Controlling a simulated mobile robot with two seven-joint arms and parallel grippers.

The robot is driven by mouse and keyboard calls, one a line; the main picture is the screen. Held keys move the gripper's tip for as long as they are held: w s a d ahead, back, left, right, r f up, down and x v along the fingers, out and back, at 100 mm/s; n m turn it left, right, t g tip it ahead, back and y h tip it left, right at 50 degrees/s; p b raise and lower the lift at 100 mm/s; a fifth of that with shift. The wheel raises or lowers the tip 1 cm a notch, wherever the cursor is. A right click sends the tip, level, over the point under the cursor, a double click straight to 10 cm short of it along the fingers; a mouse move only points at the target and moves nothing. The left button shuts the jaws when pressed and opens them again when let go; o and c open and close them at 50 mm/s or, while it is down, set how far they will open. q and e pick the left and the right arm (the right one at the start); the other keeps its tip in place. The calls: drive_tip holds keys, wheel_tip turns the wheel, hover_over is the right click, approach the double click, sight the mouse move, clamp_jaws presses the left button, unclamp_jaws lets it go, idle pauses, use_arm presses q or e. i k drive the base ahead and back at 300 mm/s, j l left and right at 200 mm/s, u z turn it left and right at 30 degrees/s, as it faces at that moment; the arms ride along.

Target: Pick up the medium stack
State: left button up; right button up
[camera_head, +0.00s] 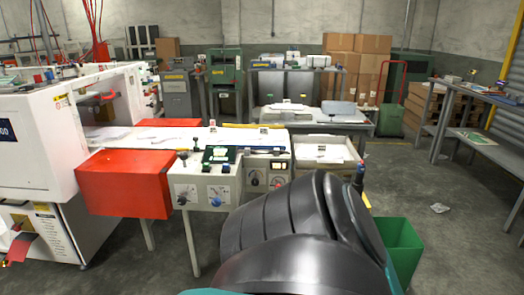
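White flat stacks lie on the bed of the white machine (62,130); one pale stack (165,137) is near the middle of the bed. More white sheets (325,152) lie in a shallow tray just right of the machine. I cannot tell which of these is the medium stack. A large dark, ribbed arm part of mine rises from the bottom of the view and hides the floor and part of the machine's right end. Neither gripper shows.
A red box-shaped cover (125,184) juts from the machine's front. A green bin (402,248) stands on the floor at right. A grey table (375,122) and stacked cardboard boxes (358,62) are behind. A shelf (480,148) lines the right wall. Floor between is mostly clear.

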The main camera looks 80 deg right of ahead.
sight(321, 152)
drive_tip(key=z, duration=3.1)
drive_tip(key=i+l+z, duration=0.65)
drive_tip(key=z, duration=0.15)
drive_tip(key=i+z, duration=0.4)
drive_tip(key=i, duration=0.15)
drive_tip(key=i+z, duration=0.65)
drive_tip(key=i, duration=1.1)
drive_tip(key=i+u, duration=0.65)
drive_tip(key=i+l+u, duration=0.15)
drive_tip(key=i+u, duration=0.4)
drive_tip(key=u, duration=0.2)
drive_tip(key=i+u, duration=0.25)
drive_tip(key=u, duration=0.2)
drive_tip(key=i+l+u, duration=0.15)
drive_tip(key=u, duration=0.25)
